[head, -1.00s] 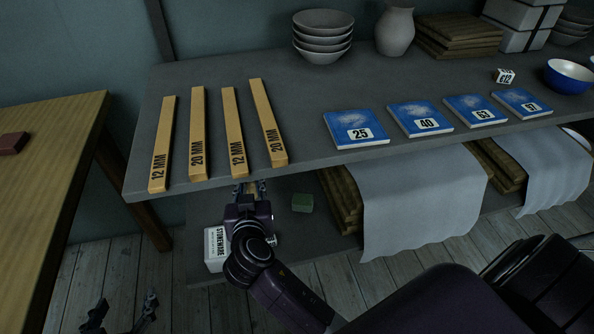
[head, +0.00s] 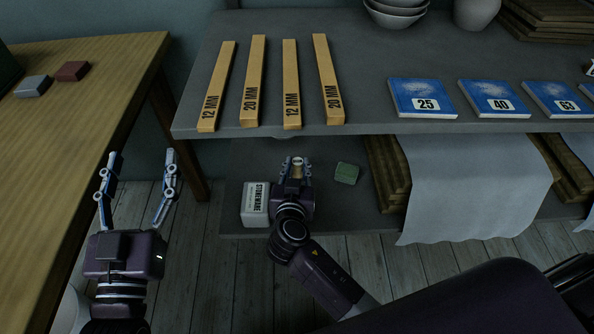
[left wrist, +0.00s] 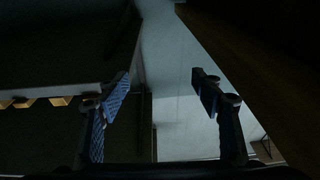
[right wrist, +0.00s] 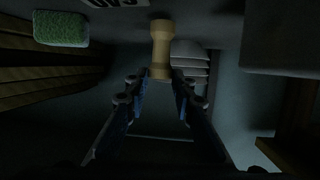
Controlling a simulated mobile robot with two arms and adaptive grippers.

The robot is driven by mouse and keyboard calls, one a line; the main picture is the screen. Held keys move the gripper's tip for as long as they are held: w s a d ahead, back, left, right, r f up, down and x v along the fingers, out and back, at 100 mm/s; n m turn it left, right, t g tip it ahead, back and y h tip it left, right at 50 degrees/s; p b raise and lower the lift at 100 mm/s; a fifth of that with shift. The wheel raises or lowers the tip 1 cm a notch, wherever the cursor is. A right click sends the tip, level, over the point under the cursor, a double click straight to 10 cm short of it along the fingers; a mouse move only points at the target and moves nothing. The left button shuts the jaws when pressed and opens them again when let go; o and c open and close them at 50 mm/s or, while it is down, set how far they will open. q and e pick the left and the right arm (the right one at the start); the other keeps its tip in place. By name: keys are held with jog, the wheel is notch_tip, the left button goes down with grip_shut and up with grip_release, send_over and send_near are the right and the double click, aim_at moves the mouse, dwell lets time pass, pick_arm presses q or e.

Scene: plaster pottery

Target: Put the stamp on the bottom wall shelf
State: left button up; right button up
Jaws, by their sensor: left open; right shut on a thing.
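My right gripper (head: 297,168) is shut on the stamp (right wrist: 160,48), a small pale wooden turned piece. Only a little of the stamp shows in the head view (head: 297,161). I cannot tell whether the stamp touches the shelf. My left gripper (head: 137,172) is open and empty, in the gap between the wooden table and the shelf.
The upper shelf (head: 370,60) overhangs the opening, carrying several wooden strips (head: 257,80) and several blue numbered pads (head: 422,97). Wooden boards under a grey cloth (head: 475,185) stand right of the green block. A wooden table (head: 95,90) stands at left.

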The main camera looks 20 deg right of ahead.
jog(key=shift+f, duration=0.6)
jog(key=o, duration=1)
pick_arm(q)
jog(key=shift+s+r+t, duration=0.15)
jog(key=shift+r+t, duration=0.15)
jog(key=shift+r, duration=0.3)
jog(key=shift+s+r+t, duration=0.15)
jog(key=shift+r+t, duration=0.15)
jog(key=shift+r, duration=0.3)
